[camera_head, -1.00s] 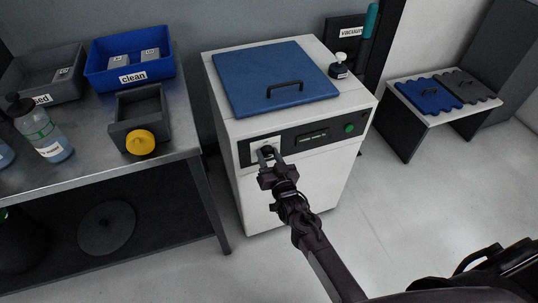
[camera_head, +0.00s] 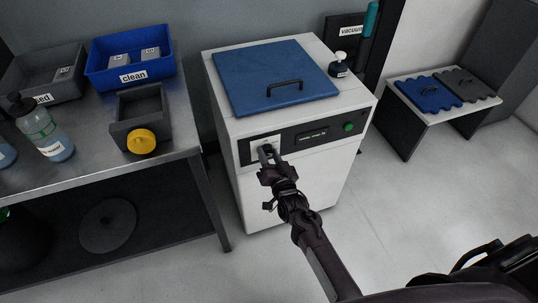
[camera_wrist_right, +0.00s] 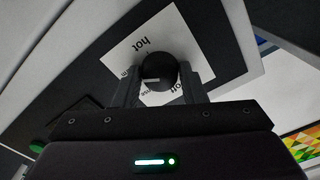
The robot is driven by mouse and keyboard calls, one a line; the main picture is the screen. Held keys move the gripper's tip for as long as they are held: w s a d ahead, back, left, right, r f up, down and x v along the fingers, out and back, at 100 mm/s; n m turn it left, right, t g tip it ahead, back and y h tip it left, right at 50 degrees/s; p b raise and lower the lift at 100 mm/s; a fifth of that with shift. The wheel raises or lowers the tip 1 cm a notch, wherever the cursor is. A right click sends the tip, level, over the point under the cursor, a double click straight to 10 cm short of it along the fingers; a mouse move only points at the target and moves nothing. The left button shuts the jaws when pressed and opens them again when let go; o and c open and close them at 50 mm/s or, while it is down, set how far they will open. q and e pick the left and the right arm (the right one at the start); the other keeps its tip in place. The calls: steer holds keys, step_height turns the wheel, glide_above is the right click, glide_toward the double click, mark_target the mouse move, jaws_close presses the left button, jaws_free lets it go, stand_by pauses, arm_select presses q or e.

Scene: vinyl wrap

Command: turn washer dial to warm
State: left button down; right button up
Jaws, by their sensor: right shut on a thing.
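The washer (camera_head: 300,180) is a white cabinet with a blue lid (camera_head: 270,75). Its dark front panel has a white label plate with the round black dial at its left end. In the right wrist view the dial (camera_wrist_right: 158,72) sits between the two fingers of my right gripper (camera_wrist_right: 160,88), which is shut on it. A short white mark shows on the dial. In the head view my right gripper (camera_head: 267,154) hides most of the dial. My left gripper is not in view.
A green button (camera_head: 348,127) and a small display (camera_head: 312,136) are on the panel. A stamp-like object (camera_head: 340,65) stands on the washer top. A bench (camera_head: 185,125) with bins and bottles stands left; a low white table (camera_head: 440,110) stands right. The floor between is clear.

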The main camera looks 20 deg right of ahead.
steer(key=o, duration=0.8)
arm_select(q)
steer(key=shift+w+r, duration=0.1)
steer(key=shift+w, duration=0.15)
arm_select(e)
steer(key=shift+o, duration=1)
steer(key=shift+s, duration=0.25)
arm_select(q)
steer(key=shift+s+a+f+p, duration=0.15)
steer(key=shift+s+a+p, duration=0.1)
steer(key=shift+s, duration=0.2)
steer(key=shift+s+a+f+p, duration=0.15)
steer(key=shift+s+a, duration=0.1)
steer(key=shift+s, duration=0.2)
arm_select(e)
steer(key=s, duration=0.7)
steer(key=shift+s+d, duration=0.15)
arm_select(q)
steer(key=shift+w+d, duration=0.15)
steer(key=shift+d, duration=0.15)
